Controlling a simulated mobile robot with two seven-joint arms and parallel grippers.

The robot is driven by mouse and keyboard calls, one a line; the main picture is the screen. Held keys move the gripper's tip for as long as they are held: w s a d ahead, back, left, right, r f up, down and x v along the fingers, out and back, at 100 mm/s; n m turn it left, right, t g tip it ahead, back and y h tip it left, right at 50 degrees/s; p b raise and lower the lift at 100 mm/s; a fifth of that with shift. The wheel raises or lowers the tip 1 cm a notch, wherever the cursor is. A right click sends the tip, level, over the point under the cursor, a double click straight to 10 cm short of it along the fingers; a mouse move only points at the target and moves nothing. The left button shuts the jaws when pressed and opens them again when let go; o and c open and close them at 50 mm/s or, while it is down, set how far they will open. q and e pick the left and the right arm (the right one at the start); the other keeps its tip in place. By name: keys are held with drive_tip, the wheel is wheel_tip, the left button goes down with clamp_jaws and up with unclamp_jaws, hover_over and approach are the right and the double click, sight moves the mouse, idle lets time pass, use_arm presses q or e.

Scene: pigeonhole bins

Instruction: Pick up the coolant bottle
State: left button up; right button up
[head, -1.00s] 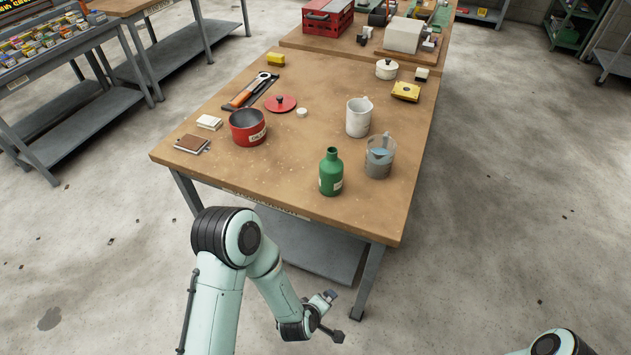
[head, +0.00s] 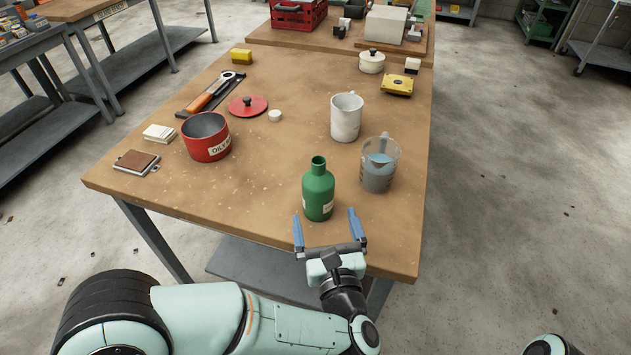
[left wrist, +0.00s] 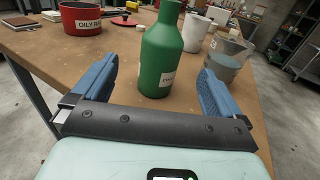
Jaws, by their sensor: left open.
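The coolant bottle (head: 318,190) is green with a narrow neck and a white label, upright near the front edge of the wooden table. It also shows in the left wrist view (left wrist: 161,55), between and beyond the fingers. My left gripper (head: 326,230) is open, its blue fingers pointing at the bottle from the table's front edge. In the left wrist view the left gripper (left wrist: 155,88) is empty, with the bottle just ahead of it. My right gripper is not in view; only a bit of that arm shows at the bottom right.
A clear measuring jug (head: 378,175) with liquid stands right of the bottle, and a white pitcher (head: 346,118) behind it. A red pot (head: 206,138), a red lid (head: 248,106) and a brown notebook (head: 136,162) are to the left. The tabletop left of the bottle is clear.

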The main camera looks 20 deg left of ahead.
sight(319, 195)
use_arm(q)
drive_tip(key=x, duration=0.6)
drive_tip(key=shift+w+a+p, duration=0.15)
drive_tip(key=shift+w+p, duration=0.15)
drive_tip(key=shift+w, duration=0.05)
drive_tip(key=shift+f+x, duration=0.15)
drive_tip(key=shift+x, duration=1.3)
drive_tip(key=shift+f+x, duration=0.15)
drive_tip(key=shift+x, duration=1.3)
drive_tip(key=shift+w, duration=0.1)
drive_tip(key=c, duration=1.2)
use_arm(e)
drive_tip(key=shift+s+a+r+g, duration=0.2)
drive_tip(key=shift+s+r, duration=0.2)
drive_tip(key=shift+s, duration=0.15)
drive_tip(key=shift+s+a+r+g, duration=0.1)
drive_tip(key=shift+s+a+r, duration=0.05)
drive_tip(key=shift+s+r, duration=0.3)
